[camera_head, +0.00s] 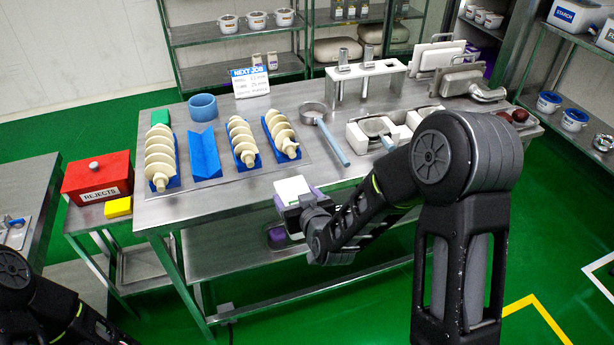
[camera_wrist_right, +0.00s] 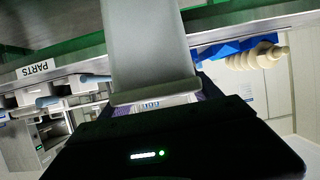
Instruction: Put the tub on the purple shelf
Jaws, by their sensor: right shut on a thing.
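The tub (camera_head: 292,189) has a white top and purple sides, and stands out at the table's front edge in the head view. My right gripper (camera_head: 304,205) is shut on it and hides much of it. In the right wrist view, a strip of white and purple (camera_wrist_right: 152,104) shows beyond a broad grey part. A purple and white patch (camera_head: 277,236) shows below the gripper; I cannot tell whether it belongs to the tub. I cannot make out a purple shelf for certain. My left arm is at the lower left, its gripper out of view.
The steel table (camera_head: 210,205) holds blue cradles with cream augers (camera_head: 160,158), a blue ring (camera_head: 203,107) and a white stand (camera_head: 365,80). A red rejects box (camera_head: 97,178) stands left. Racks (camera_head: 235,42) line the back. Green floor is clear at front.

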